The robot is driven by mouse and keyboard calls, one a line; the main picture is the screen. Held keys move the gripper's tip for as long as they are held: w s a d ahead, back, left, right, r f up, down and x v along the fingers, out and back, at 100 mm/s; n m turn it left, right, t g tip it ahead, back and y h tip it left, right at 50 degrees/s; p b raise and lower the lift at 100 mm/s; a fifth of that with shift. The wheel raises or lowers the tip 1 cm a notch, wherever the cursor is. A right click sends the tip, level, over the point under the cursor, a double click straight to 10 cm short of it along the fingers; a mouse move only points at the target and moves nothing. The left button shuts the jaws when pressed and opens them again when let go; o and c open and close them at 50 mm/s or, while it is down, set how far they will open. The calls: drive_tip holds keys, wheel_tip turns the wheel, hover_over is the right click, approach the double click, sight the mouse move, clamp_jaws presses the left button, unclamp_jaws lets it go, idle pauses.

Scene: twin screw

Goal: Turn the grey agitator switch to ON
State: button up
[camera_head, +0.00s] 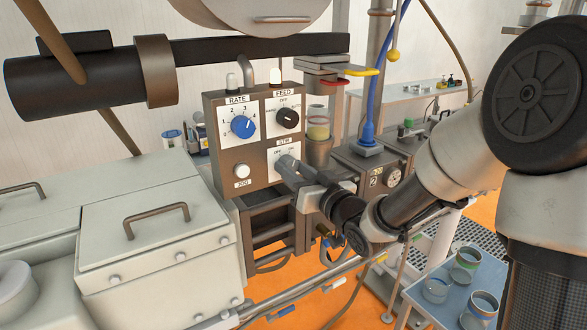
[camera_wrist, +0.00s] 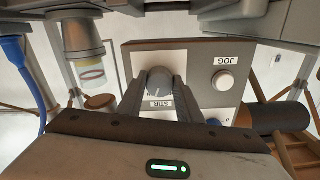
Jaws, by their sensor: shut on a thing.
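The grey agitator switch (camera_head: 283,162) is a knob on the square plate marked STIR, at the lower right of the control box. My gripper (camera_head: 292,171) reaches it from the right and its fingers cover much of the knob. In the wrist view, which is upside down, the grey knob (camera_wrist: 159,79) sits between the two fingers (camera_wrist: 160,95), and the gripper is shut on it. The STIR label shows between the fingers. The knob's pointer is hidden, so I cannot tell its setting.
The control box (camera_head: 225,152) also carries a blue RATE knob (camera_head: 243,127), a black FEED knob (camera_head: 288,118) and a white JOG button (camera_head: 241,171). A glass with yellow contents (camera_head: 318,128) stands close to its right. A pale lidded housing (camera_head: 155,245) lies below left.

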drive_tip(key=shift+r+m, duration=0.1)
drive_tip(key=shift+m, duration=0.8)
drive_tip(key=o, duration=1)
drive_tip(key=shift+o, duration=0.2)
